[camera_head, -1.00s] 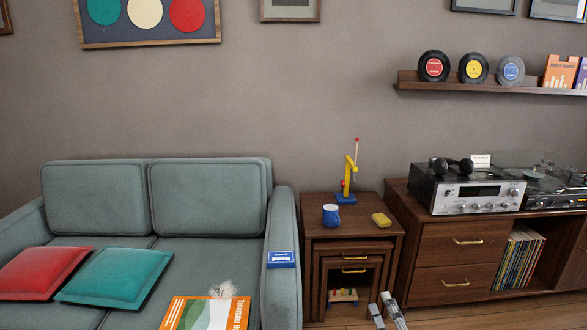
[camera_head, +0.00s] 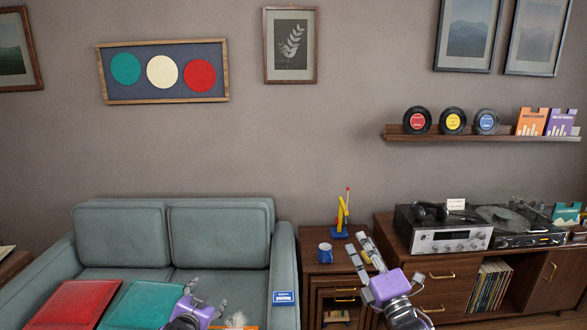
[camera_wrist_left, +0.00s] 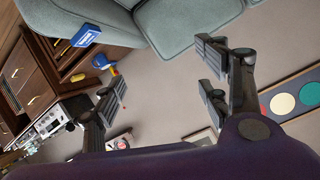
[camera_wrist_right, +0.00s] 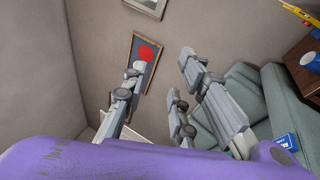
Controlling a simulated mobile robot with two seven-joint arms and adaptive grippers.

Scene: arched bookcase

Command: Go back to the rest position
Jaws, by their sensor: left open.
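My left gripper (camera_head: 204,304) is at the bottom of the head view, in front of the teal cushion and sofa. In the left wrist view its fingers (camera_wrist_left: 160,78) are spread with nothing between them. My right gripper (camera_head: 364,254) is raised in front of the wooden side table, its fingers pointing up and left. In the right wrist view its fingers (camera_wrist_right: 164,80) are apart and empty. It partly hides the yellow block on the side table.
The grey-green sofa (camera_head: 222,238) holds a red cushion (camera_head: 68,304), a teal cushion (camera_head: 145,303) and a blue box (camera_head: 285,297). The side table (camera_head: 312,258) bears a blue mug (camera_head: 325,253) and a yellow crane-like toy (camera_head: 341,216). A record cabinet (camera_head: 520,280) stands to the right.

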